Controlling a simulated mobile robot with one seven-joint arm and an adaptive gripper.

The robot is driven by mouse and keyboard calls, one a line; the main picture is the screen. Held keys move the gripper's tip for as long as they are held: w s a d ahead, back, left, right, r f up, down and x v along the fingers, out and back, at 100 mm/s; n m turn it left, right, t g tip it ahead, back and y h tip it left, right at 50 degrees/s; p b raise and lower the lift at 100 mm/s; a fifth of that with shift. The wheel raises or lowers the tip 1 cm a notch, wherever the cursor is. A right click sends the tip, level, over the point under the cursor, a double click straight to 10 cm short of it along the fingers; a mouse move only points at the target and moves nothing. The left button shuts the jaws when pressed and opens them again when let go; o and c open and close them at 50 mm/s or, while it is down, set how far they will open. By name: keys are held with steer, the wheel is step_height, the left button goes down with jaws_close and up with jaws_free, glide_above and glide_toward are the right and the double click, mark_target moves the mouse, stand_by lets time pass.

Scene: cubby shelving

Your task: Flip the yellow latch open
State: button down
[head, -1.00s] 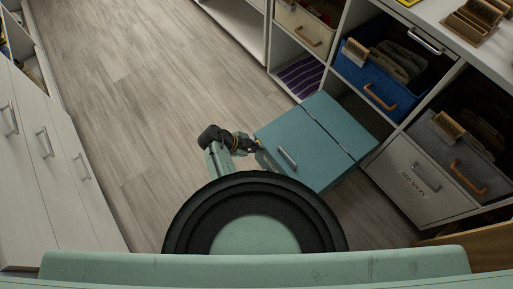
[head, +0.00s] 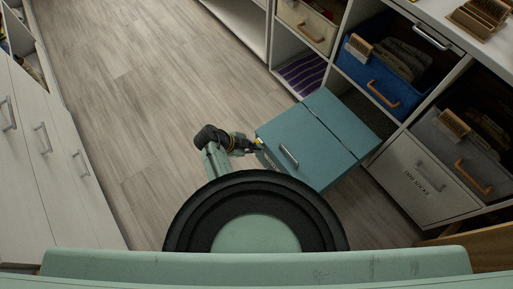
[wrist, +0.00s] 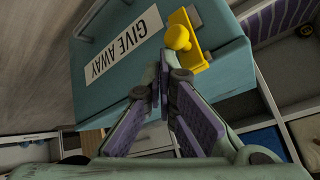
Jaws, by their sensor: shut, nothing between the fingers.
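The yellow latch (wrist: 183,40) is a knob on a yellow plate on the front of a teal box in the wrist view. It sits near the box's edge, beside a white "GIVE AWAY" label (wrist: 134,34). The teal box (head: 318,140) stands partly pulled out of the shelving in the head view, with a metal handle on top. My gripper (wrist: 164,72) is shut and empty, its fingertips just below the latch in the wrist view. I cannot tell whether they touch it.
Cubby shelving (head: 397,130) runs along the right, holding a blue bin (head: 378,84) and a grey bin (head: 468,150). White cabinets (head: 48,170) stand on the left. The wooden floor (head: 135,110) between them is clear.

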steer(key=shift+s+a+f+b, duration=0.45)
steer(key=shift+f+b, duration=0.3)
steer(key=shift+b, duration=0.25)
steer(key=shift+s+a+f+b, duration=0.35)
steer(key=shift+a+f+b, duration=0.35)
steer(key=shift+b, duration=0.3)
steer(key=shift+s+a+f+b, duration=0.4)
steer(key=shift+f+b, duration=0.4)
steer(key=shift+b, duration=0.2)
steer(key=shift+f, duration=0.1)
steer(key=shift+a, duration=0.15)
steer(key=shift+s+a+f+b, duration=0.2)
steer(key=shift+s+a+b, duration=0.1)
steer(key=shift+s+a, duration=0.25)
steer(key=shift+d, duration=0.1)
